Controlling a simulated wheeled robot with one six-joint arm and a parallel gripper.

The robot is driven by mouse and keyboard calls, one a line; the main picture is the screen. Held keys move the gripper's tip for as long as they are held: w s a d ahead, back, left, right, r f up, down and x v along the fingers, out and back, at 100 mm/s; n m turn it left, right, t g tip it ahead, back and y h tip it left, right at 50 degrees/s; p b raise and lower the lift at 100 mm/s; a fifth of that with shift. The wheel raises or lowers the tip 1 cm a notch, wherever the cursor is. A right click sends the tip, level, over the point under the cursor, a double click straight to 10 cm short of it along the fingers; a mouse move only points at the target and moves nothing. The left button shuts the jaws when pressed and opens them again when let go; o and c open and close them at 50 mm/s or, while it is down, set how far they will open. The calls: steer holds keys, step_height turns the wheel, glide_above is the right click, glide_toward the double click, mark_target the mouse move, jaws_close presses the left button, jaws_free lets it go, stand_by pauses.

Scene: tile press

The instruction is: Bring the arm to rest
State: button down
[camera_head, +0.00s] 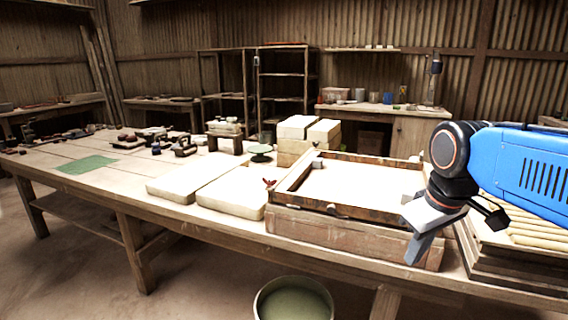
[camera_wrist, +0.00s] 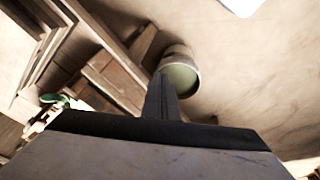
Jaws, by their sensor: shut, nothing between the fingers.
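My gripper (camera_head: 418,248) hangs from my blue arm at the right of the head view, fingers pointing down. It is shut and empty, in front of the right front corner of the wooden tile press frame (camera_head: 345,208). From this view I cannot tell the exact gap between them. In the wrist view my gripper (camera_wrist: 162,92) shows as a dark closed finger pair pointing up the picture. Beyond it lie the floor and the bucket.
A long wooden table (camera_head: 110,162) carries pale slabs (camera_head: 232,190), stacked blocks (camera_head: 298,128), a green cloth (camera_head: 87,165) and small tools. A bucket (camera_head: 293,300) with greenish content stands on the floor in front; it also shows in the wrist view (camera_wrist: 182,78). Floor at left is clear.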

steer(key=s+d+f+m+t, duration=0.1)
steer(key=s+f+m, duration=0.3)
steer(key=s+f, duration=0.6)
steer(key=shift+d+f+m+t, duration=0.3)
steer(key=shift+d+f+m, duration=0.1)
steer(key=shift+d+f, duration=0.1)
steer(key=c, duration=2.5)
jaws_free()
steer(key=shift+r, duration=0.1)
